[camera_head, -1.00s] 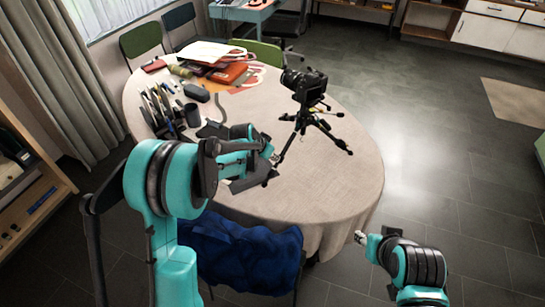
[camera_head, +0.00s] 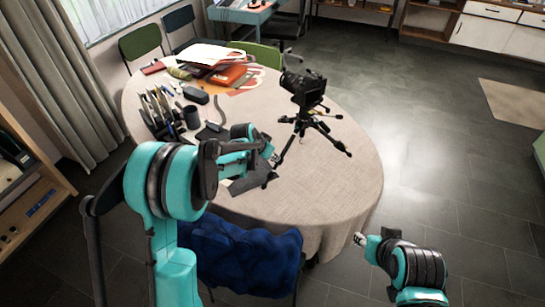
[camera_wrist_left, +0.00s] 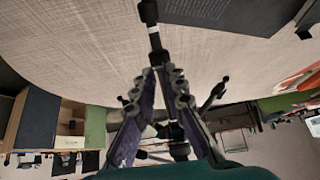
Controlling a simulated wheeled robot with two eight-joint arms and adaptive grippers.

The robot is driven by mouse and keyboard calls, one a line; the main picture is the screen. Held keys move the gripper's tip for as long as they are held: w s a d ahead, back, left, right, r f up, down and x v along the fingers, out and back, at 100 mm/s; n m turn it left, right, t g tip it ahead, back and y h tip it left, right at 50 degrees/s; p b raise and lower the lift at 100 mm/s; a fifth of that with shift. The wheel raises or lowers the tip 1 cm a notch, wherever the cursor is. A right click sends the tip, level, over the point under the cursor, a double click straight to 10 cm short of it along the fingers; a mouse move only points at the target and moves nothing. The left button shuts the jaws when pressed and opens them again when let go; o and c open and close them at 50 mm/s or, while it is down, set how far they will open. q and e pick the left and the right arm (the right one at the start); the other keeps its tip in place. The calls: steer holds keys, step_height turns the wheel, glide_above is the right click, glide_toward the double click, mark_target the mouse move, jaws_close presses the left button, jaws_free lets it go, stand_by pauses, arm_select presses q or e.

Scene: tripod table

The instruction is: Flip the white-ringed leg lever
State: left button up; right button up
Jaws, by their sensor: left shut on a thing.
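A black tripod (camera_head: 312,124) with a camera (camera_head: 303,88) on top stands on the round table (camera_head: 335,185). My left gripper (camera_head: 272,155) is at the tripod's near left leg, low over the table. In the left wrist view its fingers (camera_wrist_left: 162,72) are closed around a dark leg part (camera_wrist_left: 154,38), which runs up from between them. My right gripper (camera_head: 360,239) is off the table's near right edge, too small to read.
Pen holders (camera_head: 160,112), a dark cup (camera_head: 192,117), a case (camera_head: 196,95) and an orange folder (camera_head: 230,75) crowd the table's left and back. A dark flat item (camera_head: 250,180) lies under my left gripper. A blue-covered chair (camera_head: 245,255) stands in front. The table's right side is clear.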

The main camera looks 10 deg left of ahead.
arm_select(q)
steer(key=shift+w+d+r, duration=0.25)
steer(key=shift+w+r, duration=0.05)
steer(key=shift+w, duration=0.15)
jaws_close()
steer(key=shift+o, duration=1.3)
jaws_free()
steer(key=shift+s, duration=0.1)
steer(key=p+v, duration=0.3)
steer(key=v, duration=0.3)
